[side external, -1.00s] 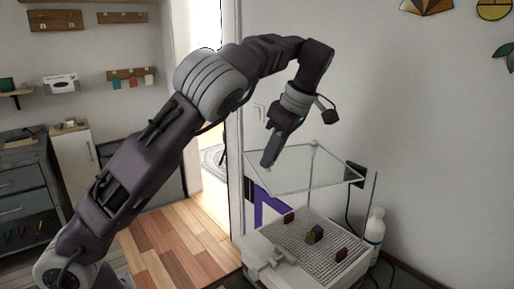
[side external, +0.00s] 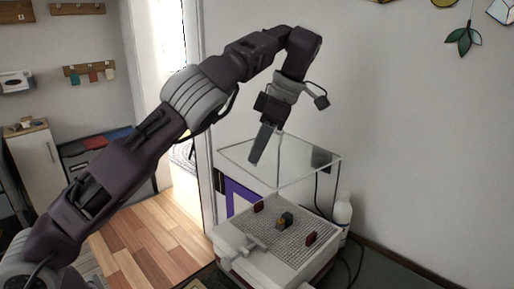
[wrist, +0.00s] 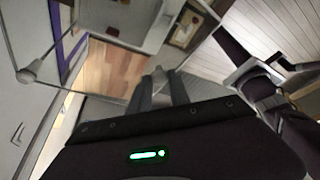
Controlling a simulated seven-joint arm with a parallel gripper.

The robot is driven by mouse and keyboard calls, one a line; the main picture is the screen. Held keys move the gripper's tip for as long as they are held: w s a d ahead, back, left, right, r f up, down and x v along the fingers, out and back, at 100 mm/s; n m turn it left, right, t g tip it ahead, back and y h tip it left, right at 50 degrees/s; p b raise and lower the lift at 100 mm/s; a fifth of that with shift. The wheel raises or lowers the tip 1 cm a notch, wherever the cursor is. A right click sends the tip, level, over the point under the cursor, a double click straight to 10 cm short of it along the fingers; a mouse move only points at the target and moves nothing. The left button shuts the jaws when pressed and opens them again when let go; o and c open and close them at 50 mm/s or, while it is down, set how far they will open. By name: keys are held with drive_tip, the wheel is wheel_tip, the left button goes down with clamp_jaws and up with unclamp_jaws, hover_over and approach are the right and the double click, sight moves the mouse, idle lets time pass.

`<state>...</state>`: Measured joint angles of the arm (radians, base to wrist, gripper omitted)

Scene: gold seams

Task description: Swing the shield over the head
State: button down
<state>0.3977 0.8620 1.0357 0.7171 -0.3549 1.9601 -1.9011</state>
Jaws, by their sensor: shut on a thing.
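The shield (side external: 305,164) is a clear flat panel with pale edges, held above the white machine (side external: 250,262). My gripper (side external: 256,160) points down at the panel's left part in the side view, overlapping it. In the wrist view the two grey fingers (wrist: 158,88) are close together on a small grey piece, apparently part of the shield; the exact contact is hard to see. A small dark and yellow block (side external: 286,220), perhaps the head, stands on the machine's gridded top below the panel.
Two dark red pieces, one at the back left (side external: 258,206) and one at the front right (side external: 311,238), stand on the grid. A white bottle (side external: 343,213) is right of the machine. The wall is close behind.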

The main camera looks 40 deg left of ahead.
drive_tip(key=c, duration=1.2)
unclamp_jaws()
drive_tip(key=shift+c, duration=0.2)
